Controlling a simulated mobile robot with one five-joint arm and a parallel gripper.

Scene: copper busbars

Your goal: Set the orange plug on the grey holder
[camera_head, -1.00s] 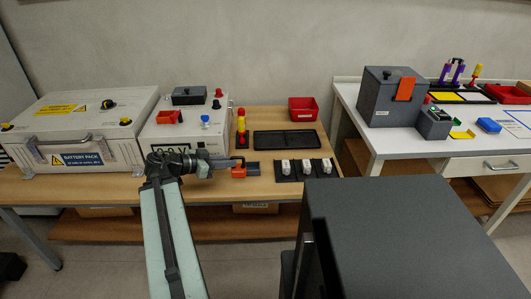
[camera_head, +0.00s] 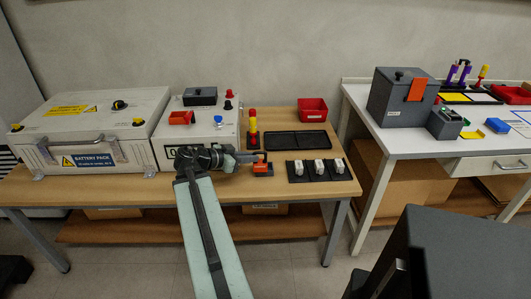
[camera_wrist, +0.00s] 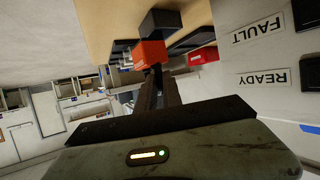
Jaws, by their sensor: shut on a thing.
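The orange plug (camera_head: 262,169) is in my gripper (camera_head: 253,158) above the front part of the wooden table. In the wrist view the orange plug (camera_wrist: 152,54) sits at the far end of the two dark fingers of my gripper (camera_wrist: 158,78), which are shut on it. A dark grey block, which looks like the grey holder (camera_wrist: 160,22), lies right beyond the plug and overlaps it in that view. In the head view the plug and fingers largely cover the holder. I cannot tell whether the plug touches it.
A black tray with white pieces (camera_head: 318,178) lies close on the right. A red and yellow lamp post (camera_head: 253,128) stands behind the gripper. A white box (camera_head: 200,134) is at left behind the arm. A flat black tray (camera_head: 296,140) and red bin (camera_head: 312,110) are farther back.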

